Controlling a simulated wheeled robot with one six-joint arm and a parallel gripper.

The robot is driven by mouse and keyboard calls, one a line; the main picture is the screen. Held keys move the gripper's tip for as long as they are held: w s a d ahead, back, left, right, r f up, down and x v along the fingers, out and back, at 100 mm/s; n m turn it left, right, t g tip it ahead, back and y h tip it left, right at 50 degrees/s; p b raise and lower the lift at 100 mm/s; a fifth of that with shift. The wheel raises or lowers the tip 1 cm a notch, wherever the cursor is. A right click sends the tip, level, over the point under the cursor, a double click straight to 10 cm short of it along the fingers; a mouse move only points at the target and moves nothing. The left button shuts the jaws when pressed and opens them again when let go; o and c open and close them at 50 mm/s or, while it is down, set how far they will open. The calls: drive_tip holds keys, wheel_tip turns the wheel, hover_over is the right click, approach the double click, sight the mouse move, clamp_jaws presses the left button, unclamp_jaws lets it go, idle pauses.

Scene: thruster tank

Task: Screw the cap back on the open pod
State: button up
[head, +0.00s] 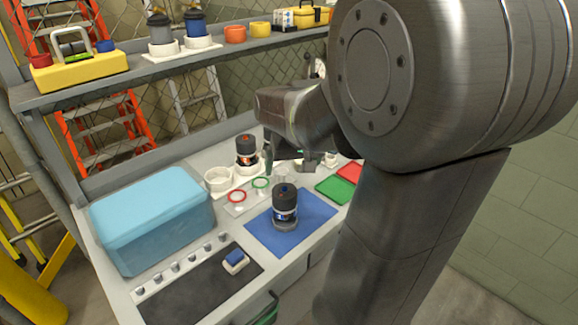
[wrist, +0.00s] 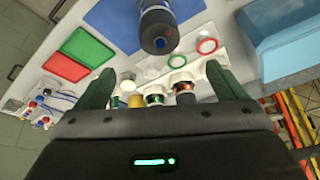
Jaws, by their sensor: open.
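A dark pod (head: 285,203) with a small blue spot on top stands upright on the blue mat (head: 317,232); it also shows in the wrist view (wrist: 157,27). A second dark pod (head: 246,149) with a reddish top stands in a white holder behind it. I cannot make out a loose cap for certain, nor tell whether the pod on the mat is open. My gripper (head: 289,160) is over the back of the bench, behind the pod on the mat and apart from it. In the wrist view its green fingers (wrist: 158,80) are wide apart with nothing held between them.
A red ring (head: 237,196) and a green ring (head: 261,183) lie left of the mat. Green (head: 333,190) and red (head: 350,171) trays lie to its right. A blue box (head: 150,222) stands at left. A shelf (head: 180,65) with several items hangs above the bench.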

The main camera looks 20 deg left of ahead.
sight(285, 189)
drive_tip(key=shift+n, duration=0.7)
drive_tip(key=p+x, duration=0.1)
drive_tip(key=x, duration=1.2)
drive_tip(key=shift+w+a+f, duration=0.1)
drive_tip(key=shift+f, duration=0.25)
drive_tip(key=shift+c, duration=0.2)
drive_tip(key=c, duration=1)
drive_tip(key=shift+o, duration=1)
drive_tip(key=shift+c, duration=0.8)
drive_tip(key=shift+m, duration=0.3)
